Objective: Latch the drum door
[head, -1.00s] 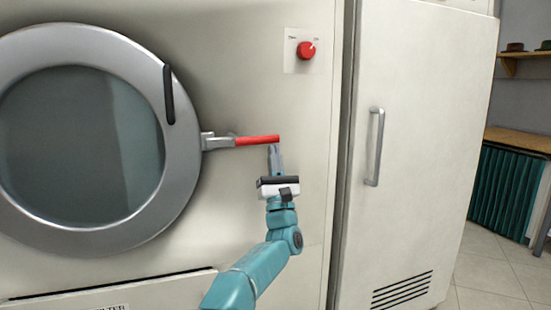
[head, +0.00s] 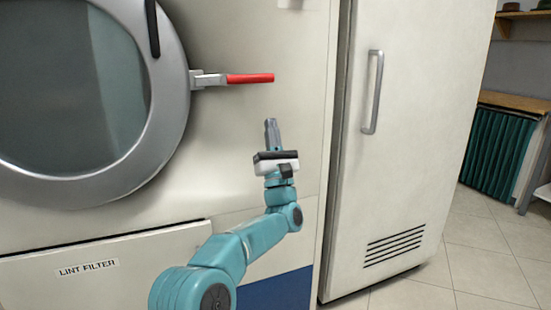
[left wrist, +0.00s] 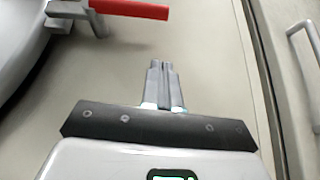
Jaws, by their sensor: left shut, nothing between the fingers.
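The round drum door (head: 165,120) has a grey metal rim, dark glass and a black handle (head: 152,28). It sits at the left of the head view and looks closed against the machine front. The latch lever has a red grip (head: 250,78) and a grey metal base (head: 207,79) at the door's right edge. The lever points right, nearly level. My left gripper (head: 271,124) is shut and empty, pointing up, below the red grip and apart from it. In the left wrist view the red grip (left wrist: 128,9) is at the top, beyond the left fingertips (left wrist: 162,66). My right gripper is not in view.
A lint filter panel (head: 150,262) is below the door. A tall white cabinet (head: 420,130) with a vertical handle (head: 373,92) stands to the right of the machine. A green curtain (head: 500,155) under a wooden top is at far right. Tiled floor there is clear.

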